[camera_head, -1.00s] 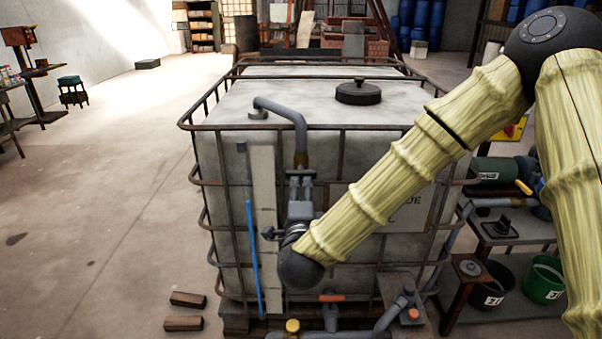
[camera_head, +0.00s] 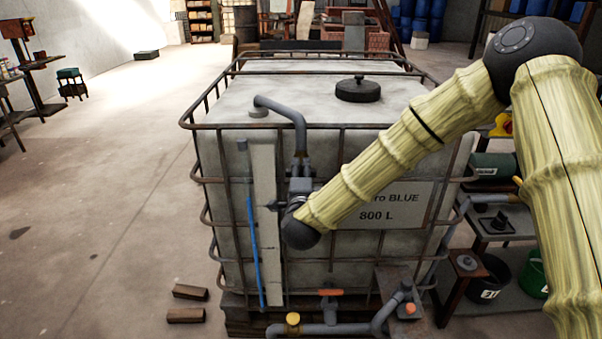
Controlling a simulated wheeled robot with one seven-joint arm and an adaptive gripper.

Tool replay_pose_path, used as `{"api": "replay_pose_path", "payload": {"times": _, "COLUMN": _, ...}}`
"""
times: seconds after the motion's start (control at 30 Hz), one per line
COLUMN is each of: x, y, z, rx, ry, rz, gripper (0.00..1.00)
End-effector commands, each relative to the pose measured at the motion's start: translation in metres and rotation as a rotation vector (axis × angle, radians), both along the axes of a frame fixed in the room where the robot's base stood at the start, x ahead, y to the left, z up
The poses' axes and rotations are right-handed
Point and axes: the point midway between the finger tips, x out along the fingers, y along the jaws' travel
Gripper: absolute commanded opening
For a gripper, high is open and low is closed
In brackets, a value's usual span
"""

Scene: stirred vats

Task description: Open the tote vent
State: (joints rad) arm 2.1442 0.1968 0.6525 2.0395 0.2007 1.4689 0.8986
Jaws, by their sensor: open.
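The tote (camera_head: 225,165) is a large pale tank in a rusty bar cage. Its vent pipe (camera_head: 285,107) is grey, leaves the top at the left, bends over the front edge and runs down to a dull brass-coloured fitting (camera_head: 300,156). My gripper (camera_head: 301,172) is open at the tote's front, just under this fitting, pointing away from the camera. My wrist hides much of it. I cannot tell whether the fingers touch the fitting, and no vent handle shows clearly.
A black lid (camera_head: 358,89) sits on the tote's top. A blue level tube (camera_head: 254,240) stands left of my wrist. Below are a pipe with an orange handle (camera_head: 330,292) and a yellow cap (camera_head: 292,318).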

Motion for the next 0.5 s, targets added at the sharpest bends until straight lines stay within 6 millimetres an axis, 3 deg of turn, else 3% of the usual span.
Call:
{"api": "replay_pose_path", "payload": {"times": 0.07, "x": -0.0001, "y": 0.0, "z": -0.0001, "rx": 0.0, "ry": 0.0, "rz": 0.0, "gripper": 0.38}}
{"api": "replay_pose_path", "payload": {"times": 0.27, "x": -0.0002, "y": 0.0, "z": -0.0001, "rx": 0.0, "ry": 0.0, "rz": 0.0, "gripper": 0.02}}
{"api": "replay_pose_path", "payload": {"times": 0.5, "x": -0.0003, "y": -0.0001, "z": -0.0003, "rx": -0.006, "ry": 0.0, "rz": 0.0, "gripper": 0.0}}
